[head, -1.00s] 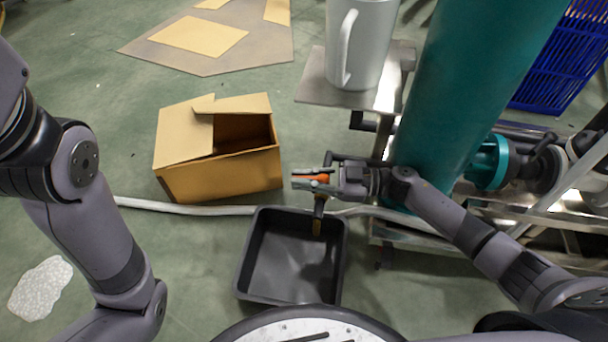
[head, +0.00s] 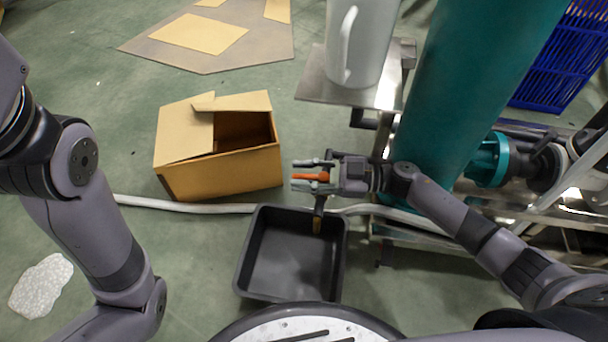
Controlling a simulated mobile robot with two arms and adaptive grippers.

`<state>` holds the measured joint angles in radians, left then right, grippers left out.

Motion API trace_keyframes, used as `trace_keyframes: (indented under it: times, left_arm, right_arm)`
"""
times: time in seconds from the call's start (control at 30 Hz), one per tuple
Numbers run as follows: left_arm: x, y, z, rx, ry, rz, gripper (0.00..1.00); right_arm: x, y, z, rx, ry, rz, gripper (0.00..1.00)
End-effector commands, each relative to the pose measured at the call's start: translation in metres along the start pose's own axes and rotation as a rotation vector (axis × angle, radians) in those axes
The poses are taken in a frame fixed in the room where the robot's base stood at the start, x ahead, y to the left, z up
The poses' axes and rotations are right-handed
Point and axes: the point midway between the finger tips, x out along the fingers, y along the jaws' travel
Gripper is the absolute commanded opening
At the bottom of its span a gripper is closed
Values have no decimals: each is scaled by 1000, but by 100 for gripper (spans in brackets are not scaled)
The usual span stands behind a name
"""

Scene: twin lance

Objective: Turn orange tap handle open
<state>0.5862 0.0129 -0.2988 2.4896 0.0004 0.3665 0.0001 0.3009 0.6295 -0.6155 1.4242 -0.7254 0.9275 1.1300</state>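The orange tap handle (head: 309,177) sits on a small tap above the black tray. My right gripper (head: 311,175) comes in from the right, with one finger on the far side of the handle and one on the near side. Its fingers are apart, with a visible gap between the far finger and the handle. Contact of the near finger cannot be told. My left arm shows at the left, but its gripper is out of view.
A black tray (head: 246,255) stands on the floor under the tap. An open cardboard box (head: 225,175) is behind it to the left. A pale hose (head: 180,206) crosses the floor. A teal column (head: 450,100) and a metal shelf with a white jug (head: 372,45) stand at the right.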

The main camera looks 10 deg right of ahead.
Motion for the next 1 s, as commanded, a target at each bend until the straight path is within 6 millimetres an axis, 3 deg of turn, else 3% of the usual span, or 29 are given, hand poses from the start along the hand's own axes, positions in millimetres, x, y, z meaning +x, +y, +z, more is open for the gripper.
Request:
trace_keyframes:
  times: [0.3, 0.5, 0.87, 1.0]
  left_arm:
    - [0, 0, 1, -1, -2, -2, 0]
    - [-1, 0, 1, -1, -3, -2, 0]
    - [-1, 0, 1, -2, -3, -2, 0]
    - [2, -1, 3, -2, -6, -4, 0]
  right_arm:
    - [0, 12, -59, -6, 0, -3, 32]
    - [0, 17, -85, -4, 0, -1, 32]
    - [0, 18, -92, 0, 1, 0, 32]
    - [5, 13, -100, -5, 25, -7, 23]
